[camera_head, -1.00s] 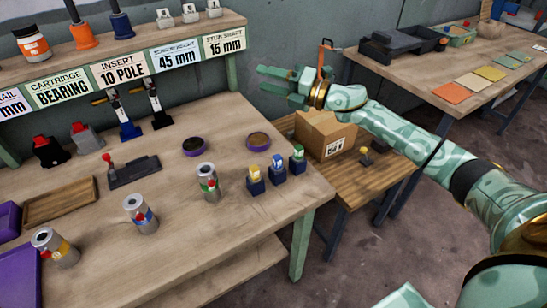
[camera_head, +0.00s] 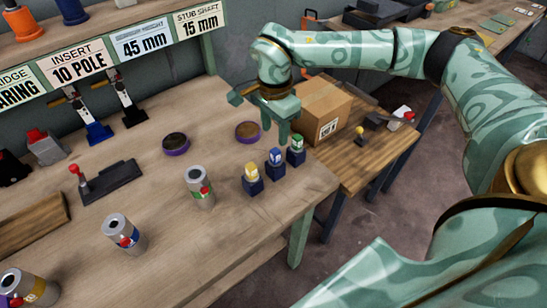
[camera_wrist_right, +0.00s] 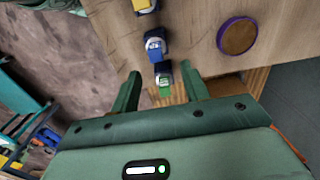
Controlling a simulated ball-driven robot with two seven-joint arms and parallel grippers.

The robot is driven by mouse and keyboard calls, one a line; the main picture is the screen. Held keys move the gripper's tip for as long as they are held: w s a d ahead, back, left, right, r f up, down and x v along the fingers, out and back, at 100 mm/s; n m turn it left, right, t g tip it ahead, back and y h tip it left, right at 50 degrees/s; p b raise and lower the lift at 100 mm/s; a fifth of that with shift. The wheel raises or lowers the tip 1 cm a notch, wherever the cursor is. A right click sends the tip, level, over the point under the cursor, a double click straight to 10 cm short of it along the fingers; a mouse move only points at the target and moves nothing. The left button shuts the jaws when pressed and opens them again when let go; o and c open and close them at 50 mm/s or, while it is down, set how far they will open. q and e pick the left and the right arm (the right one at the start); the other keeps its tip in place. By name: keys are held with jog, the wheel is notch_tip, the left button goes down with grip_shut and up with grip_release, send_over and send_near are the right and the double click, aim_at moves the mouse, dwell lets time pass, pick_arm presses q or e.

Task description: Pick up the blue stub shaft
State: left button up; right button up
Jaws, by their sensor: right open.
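Three small shafts stand upright in dark blue square holders at the bench's right end. The blue stub shaft (camera_head: 275,157) is in the middle, between the yellow one (camera_head: 251,172) and the green one (camera_head: 296,143). My right gripper (camera_head: 260,114) is open and empty, pointing down behind the row. In the right wrist view, the blue shaft (camera_wrist_right: 154,46) lies beyond the fingertips (camera_wrist_right: 162,80), and the green one (camera_wrist_right: 164,82) appears between the two fingers. I cannot tell the height gap. My left gripper is out of view.
Purple-rimmed round dishes (camera_head: 176,144) sit behind the shafts, one close to my gripper. A grey cylinder with a green band (camera_head: 199,187) stands left of them. A cardboard box (camera_head: 322,108) is on the lower side table. Bench space in front is clear.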

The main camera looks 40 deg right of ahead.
aim_at(275, 150)
notch_tip(275, 150, down, 3)
jog(key=shift+r, duration=0.2)
jog(key=f, duration=0.1)
jog(key=f+b, duration=0.1)
jog(key=f, duration=0.1)
jog(key=f+b, duration=0.1)
jog(key=f, duration=0.1)
jog(key=shift+s+a, duration=0.1)
jog(key=shift+s, duration=0.2)
jog(key=shift+c, duration=0.3)
jog(key=shift+r, duration=0.1)
grip_shut()
